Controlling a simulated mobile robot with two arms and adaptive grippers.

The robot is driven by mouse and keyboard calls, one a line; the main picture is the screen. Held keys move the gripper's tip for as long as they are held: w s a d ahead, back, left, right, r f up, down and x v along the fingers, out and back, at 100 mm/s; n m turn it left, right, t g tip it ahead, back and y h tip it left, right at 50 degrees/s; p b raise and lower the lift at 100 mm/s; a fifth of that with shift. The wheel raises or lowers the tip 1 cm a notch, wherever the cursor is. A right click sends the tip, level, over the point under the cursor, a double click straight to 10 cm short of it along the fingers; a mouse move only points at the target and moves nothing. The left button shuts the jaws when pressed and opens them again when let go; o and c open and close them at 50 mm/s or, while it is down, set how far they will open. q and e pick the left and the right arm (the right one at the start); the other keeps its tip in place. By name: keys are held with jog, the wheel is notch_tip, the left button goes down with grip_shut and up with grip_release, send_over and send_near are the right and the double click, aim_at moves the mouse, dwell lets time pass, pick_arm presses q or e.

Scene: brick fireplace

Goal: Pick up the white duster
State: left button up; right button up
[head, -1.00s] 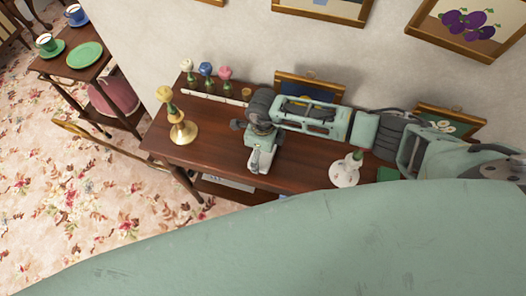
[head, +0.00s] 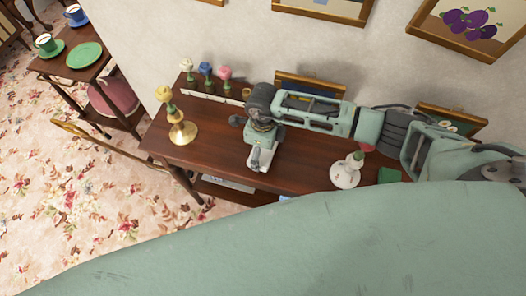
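What looks like the white duster (head: 187,65) stands with its pale head up at the left end of a white rack (head: 207,92) along the back of the wooden table. A blue duster (head: 205,70) and a pink duster (head: 224,74) stand to its right in the same rack. My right gripper (head: 262,158) hangs over the middle of the table, to the right and in front of the rack, apart from the dusters. Nothing is seen in it, but its finger opening is unclear. My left gripper is not in view.
A gold candlestick (head: 181,127) stands at the wooden table's (head: 215,150) left end. A white vase (head: 345,173) stands to the right of my gripper. Framed pictures lean at the back wall, partly behind my arm. Bare tabletop lies between candlestick and gripper.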

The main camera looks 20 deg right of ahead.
jog(key=shift+w+r+b, duration=0.15)
jog(key=shift+r+b, duration=0.35)
jog(key=shift+r, duration=0.45)
jog(key=s+d+r+b, duration=0.1)
jog(key=s+d+r, duration=0.1)
jog(key=s, duration=0.3)
jog(key=s+d+r+b, duration=0.2)
jog(key=s+d+r, duration=0.1)
jog(key=s+r, duration=0.2)
jog(key=shift+s+r, duration=0.15)
jog(key=shift+s, duration=0.35)
jog(key=shift+a, duration=0.1)
